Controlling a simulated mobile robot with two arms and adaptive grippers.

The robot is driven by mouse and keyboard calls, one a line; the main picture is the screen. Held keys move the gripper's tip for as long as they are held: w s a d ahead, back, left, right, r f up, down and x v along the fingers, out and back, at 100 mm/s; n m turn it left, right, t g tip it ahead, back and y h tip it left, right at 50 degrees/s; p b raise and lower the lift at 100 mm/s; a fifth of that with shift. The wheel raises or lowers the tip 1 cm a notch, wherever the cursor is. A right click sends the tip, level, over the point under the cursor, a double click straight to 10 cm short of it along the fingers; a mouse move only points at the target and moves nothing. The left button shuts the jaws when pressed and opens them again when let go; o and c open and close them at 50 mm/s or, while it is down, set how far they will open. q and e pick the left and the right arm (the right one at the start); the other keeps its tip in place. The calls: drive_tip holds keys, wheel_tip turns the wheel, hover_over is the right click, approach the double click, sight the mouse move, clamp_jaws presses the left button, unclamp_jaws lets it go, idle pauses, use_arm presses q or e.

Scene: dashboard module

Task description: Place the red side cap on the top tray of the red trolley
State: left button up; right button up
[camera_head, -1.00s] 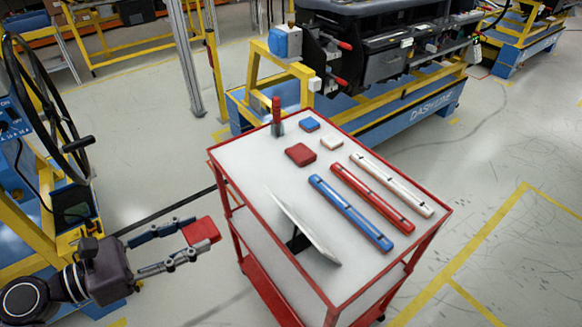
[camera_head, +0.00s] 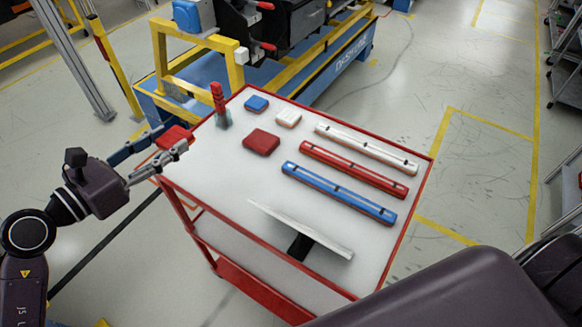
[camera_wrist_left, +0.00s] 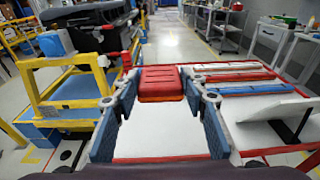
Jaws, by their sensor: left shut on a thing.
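My left gripper (camera_head: 176,143) is shut on a red side cap (camera_head: 174,136), gripping it by its sides. In the left wrist view the cap (camera_wrist_left: 162,82) sits between the fingertips. The gripper and cap are at the left edge of the red trolley's white top tray (camera_head: 215,178); I cannot tell how high above the tray they are. Another red cap (camera_head: 261,142) lies on the tray, near a blue cap (camera_head: 256,103) and a white cap (camera_head: 288,118). My right gripper is not in view.
White (camera_head: 365,148), red (camera_head: 350,168) and blue (camera_head: 340,194) bars lie on the tray's right side. A tilted panel (camera_head: 300,228) stands at the front. An upright red-topped object (camera_head: 219,103) stands at the back left corner. The tray's left middle is bare.

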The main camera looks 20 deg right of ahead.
use_arm(q)
drive_tip(key=w+d+r+b, duration=0.1)
drive_tip(key=w+d+r, duration=0.2)
drive_tip(key=w+d, duration=0.35)
drive_tip(key=b, duration=0.2)
hover_over(214, 171)
wheel_tip(214, 171, down, 14)
wheel_tip(214, 171, down, 5)
drive_tip(key=shift+w+f+b, duration=0.1)
drive_tip(key=shift+f+b, duration=0.05)
drive_tip(key=shift+b, duration=0.25)
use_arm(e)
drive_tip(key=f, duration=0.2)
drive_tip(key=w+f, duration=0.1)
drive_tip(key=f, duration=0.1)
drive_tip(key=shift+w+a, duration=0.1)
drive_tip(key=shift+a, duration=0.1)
use_arm(q)
drive_tip(key=shift+f, duration=0.1)
drive_tip(key=o, duration=1.1)
drive_tip(key=shift+o, duration=0.2)
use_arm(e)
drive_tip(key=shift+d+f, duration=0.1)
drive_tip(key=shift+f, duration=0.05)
